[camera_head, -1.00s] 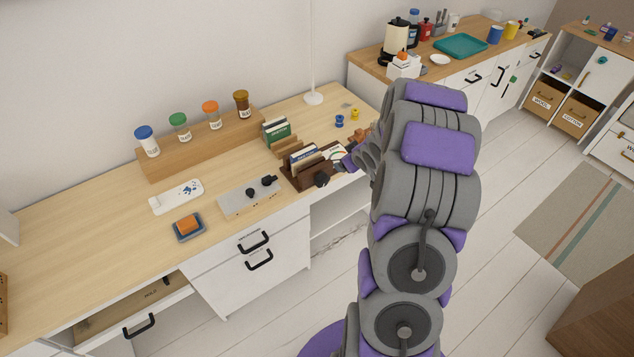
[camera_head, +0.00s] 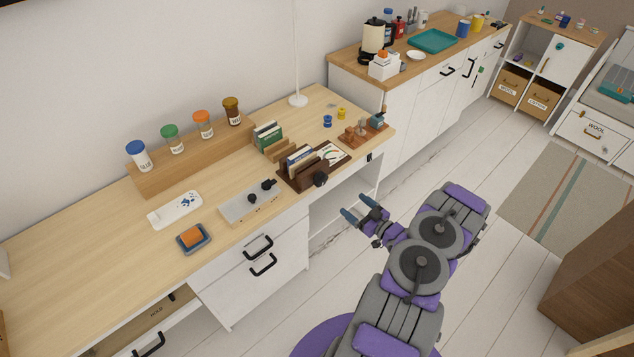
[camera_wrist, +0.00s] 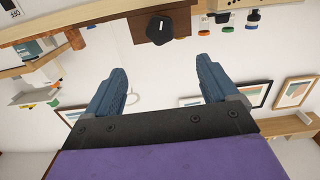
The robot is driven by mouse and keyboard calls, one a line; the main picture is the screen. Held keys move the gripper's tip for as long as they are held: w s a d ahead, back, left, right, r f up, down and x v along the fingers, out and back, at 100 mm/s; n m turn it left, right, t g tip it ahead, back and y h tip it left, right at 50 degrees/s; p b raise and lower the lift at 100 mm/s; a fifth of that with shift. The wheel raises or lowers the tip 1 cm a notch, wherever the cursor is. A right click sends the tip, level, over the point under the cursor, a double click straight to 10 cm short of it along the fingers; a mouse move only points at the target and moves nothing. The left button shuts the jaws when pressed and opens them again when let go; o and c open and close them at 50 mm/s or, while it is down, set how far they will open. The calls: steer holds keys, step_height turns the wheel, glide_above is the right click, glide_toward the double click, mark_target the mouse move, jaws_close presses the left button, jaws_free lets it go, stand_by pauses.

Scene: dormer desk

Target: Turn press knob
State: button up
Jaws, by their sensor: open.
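A black round knob (camera_head: 320,180) sits on the front of a dark brown wooden holder (camera_head: 292,185) at the desk's front edge. The holder has upright cards or booklets in it. In the wrist view the knob (camera_wrist: 160,29) shows near the top, with a pale line on its face. My gripper (camera_head: 358,207) is open and empty, in front of the desk, lower right of the knob and apart from it. In the wrist view the knob appears beyond the gap between the blue fingertips (camera_wrist: 160,72).
A grey box with black knobs (camera_head: 252,203) stands left of the holder. An orange block in a blue dish (camera_head: 191,238) lies further left. Small wooden and metal pieces (camera_head: 362,130) stand to the right. The drawer at lower left (camera_head: 150,330) is partly open. Floor in front of the desk is free.

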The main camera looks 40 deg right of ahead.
steer(key=b, duration=0.4)
glide_toward(324, 180)
steer(key=w, duration=0.9)
steer(key=shift+w+a+f, duration=0.15)
steer(key=shift+a+f, duration=0.25)
steer(key=shift+w+a+r, duration=0.15)
steer(key=shift+w+a, duration=0.05)
steer(key=shift+w, duration=0.2)
steer(key=shift+d, duration=0.1)
steer(key=c, duration=1)
steer(key=shift+m, duration=0.3)
